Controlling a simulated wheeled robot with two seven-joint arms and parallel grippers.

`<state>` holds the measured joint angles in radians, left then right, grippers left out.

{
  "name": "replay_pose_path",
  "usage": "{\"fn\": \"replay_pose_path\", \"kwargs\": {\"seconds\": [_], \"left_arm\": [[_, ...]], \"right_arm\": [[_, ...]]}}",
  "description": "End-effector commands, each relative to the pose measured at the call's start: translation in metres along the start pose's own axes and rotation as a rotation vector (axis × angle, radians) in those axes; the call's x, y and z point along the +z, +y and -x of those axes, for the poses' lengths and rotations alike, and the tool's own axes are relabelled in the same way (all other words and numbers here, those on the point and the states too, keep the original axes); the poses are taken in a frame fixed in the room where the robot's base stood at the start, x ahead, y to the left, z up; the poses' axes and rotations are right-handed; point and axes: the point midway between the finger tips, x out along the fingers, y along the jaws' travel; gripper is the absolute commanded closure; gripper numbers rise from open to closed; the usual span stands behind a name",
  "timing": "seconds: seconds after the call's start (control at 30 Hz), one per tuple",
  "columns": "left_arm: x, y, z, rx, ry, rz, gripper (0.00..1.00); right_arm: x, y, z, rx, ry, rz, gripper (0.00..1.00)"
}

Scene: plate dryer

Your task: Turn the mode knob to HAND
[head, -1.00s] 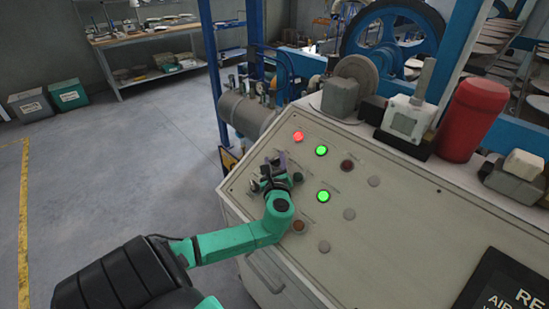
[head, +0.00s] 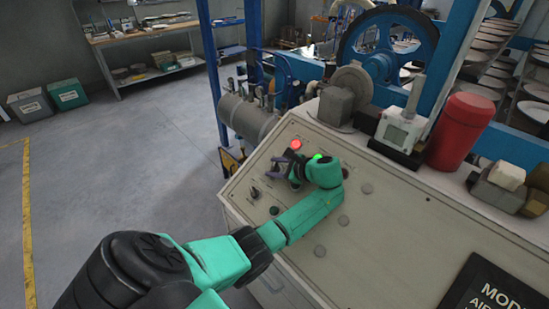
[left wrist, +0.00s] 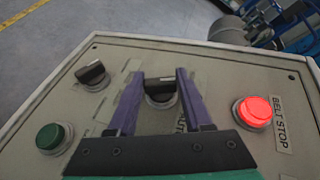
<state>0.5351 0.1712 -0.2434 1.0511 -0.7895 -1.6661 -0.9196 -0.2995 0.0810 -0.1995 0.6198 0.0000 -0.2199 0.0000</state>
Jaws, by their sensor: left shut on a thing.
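The mode knob, a black selector knob (left wrist: 160,90), sits on the sloping beige panel (head: 345,235). A partly covered label that looks like AUTO is beside it. My left gripper (head: 286,168) is over the upper left of the panel; its two purple fingers (left wrist: 159,76) stand on either side of the knob and are shut on it. In the head view the gripper hides most of the knob. The label HAND cannot be read. My right gripper is not in view.
A second black knob (left wrist: 92,74) and a dark green button (left wrist: 52,137) lie left of the gripper. A lit red button (left wrist: 252,112) labelled BELT STOP is to its right. A red canister (head: 462,130) stands on the ledge behind.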

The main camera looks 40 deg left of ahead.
Motion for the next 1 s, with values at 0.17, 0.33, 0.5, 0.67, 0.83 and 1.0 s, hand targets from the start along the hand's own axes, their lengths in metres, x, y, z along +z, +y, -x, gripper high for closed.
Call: {"fn": "replay_pose_path", "kwargs": {"seconds": [0.17, 0.33, 0.5, 0.67, 0.83, 1.0], "left_arm": [[-0.001, -0.002, -0.001, 0.144, -0.001, 0.062, 1.00], [-0.001, -0.002, -0.002, 0.263, -0.002, 0.112, 1.00], [-0.001, -0.002, -0.002, 0.348, -0.001, 0.149, 1.00], [0.000, -0.003, -0.001, 0.398, -0.002, 0.168, 1.00], [0.001, -0.003, -0.001, 0.422, -0.002, 0.178, 1.00], [0.001, -0.003, -0.001, 0.427, -0.002, 0.179, 1.00]], "right_arm": [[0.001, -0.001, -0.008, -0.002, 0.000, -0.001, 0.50], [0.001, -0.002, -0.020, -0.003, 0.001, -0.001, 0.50], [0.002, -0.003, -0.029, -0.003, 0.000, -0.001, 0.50], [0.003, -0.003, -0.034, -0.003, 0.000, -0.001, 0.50], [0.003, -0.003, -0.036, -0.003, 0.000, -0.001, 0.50], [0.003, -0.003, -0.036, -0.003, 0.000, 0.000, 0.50]]}}
